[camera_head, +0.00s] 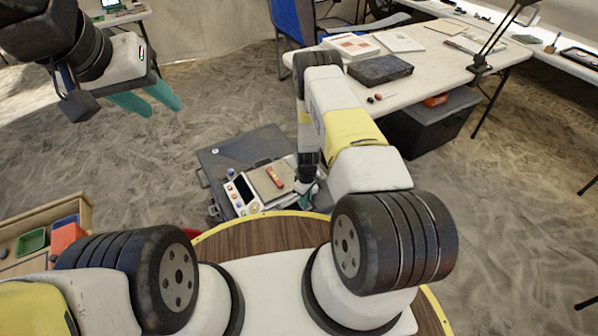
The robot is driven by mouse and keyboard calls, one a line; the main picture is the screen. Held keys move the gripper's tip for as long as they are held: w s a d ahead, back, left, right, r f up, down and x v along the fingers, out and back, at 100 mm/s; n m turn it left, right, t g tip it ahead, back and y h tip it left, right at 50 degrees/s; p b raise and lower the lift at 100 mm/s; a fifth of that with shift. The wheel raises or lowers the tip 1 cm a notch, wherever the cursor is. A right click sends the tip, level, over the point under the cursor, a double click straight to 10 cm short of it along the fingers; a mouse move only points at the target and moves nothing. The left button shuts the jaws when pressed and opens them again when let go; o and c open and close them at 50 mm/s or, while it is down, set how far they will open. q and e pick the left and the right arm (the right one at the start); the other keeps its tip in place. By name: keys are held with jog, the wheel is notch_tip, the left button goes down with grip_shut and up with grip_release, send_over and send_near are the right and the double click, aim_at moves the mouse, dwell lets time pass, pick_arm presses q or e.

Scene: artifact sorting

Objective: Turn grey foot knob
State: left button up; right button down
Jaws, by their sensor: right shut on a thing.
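A white scale (237,206) with a dark display, coloured buttons and a beige weighing plate (261,186) sits on a flat dark grey case on the sandy ground. A small red object (274,176) lies on the plate. My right gripper (309,195) reaches down at the scale's right front corner, its teal fingers partly hidden by my own arm. It is shut on the grey foot knob there, which the gripper hides. My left gripper (150,102) is raised at the upper left, away from the scale, its teal fingers apart and empty.
The dark grey case (226,157) lies around the scale. A white table (440,75) with a dark box (380,70) and papers stands behind, a dark bin (432,122) under it. A wooden tray with small bins (33,241) is at the lower left. Sand between is clear.

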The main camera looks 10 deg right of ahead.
jog(key=m, duration=1)
jog(key=shift+m, duration=2.2)
jog(key=c, duration=1.3)
grip_release()
jog(key=shift+o, duration=0.2)
